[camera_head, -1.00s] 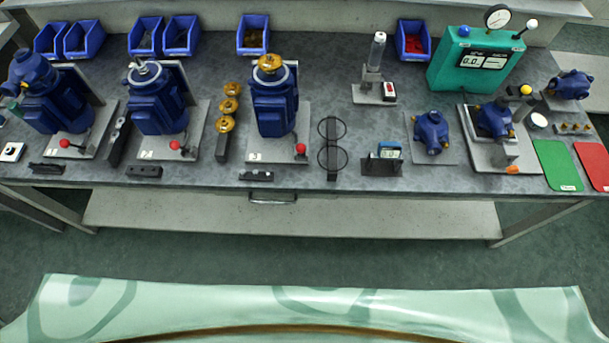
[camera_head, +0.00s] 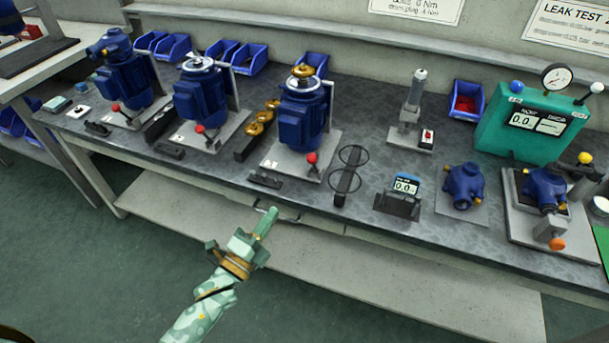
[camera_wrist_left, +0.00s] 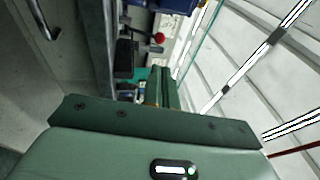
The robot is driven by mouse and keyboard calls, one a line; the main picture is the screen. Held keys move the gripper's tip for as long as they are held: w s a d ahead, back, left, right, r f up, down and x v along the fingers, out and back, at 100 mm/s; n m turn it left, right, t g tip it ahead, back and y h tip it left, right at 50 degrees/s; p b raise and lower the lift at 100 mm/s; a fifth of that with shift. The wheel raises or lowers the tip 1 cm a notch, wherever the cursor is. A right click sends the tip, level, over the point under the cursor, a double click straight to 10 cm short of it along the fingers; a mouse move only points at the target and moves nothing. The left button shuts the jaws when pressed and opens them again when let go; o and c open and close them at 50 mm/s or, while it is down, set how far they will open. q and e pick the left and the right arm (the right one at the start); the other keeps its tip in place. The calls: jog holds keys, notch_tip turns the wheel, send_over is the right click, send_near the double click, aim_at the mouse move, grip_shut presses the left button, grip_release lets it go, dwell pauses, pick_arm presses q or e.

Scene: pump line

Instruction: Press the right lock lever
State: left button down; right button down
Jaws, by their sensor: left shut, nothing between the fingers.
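Three blue motor pumps stand on grey plates, each with a red-knobbed lock lever at its front. The right lock lever (camera_head: 311,160) sits at the front of the right pump (camera_head: 302,115), its red ball raised. My left gripper (camera_head: 268,217) is shut and empty, in front of the bench edge, below and left of that lever and apart from it. In the left wrist view the shut fingers (camera_wrist_left: 161,88) point toward the bench, and a red knob (camera_wrist_left: 159,38) shows beyond them; I cannot tell for sure which lever it is. My right gripper is not in view.
A black block (camera_head: 265,179) lies near the bench edge left of the lever. A black ring stand (camera_head: 346,183) is to its right, and brass parts (camera_head: 257,130) are to its left. A drawer handle (camera_wrist_left: 44,20) shows under the bench. The floor in front is clear.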

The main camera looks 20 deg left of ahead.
aim_at(313, 163)
pick_arm(q)
jog(key=shift+s+d, duration=0.1)
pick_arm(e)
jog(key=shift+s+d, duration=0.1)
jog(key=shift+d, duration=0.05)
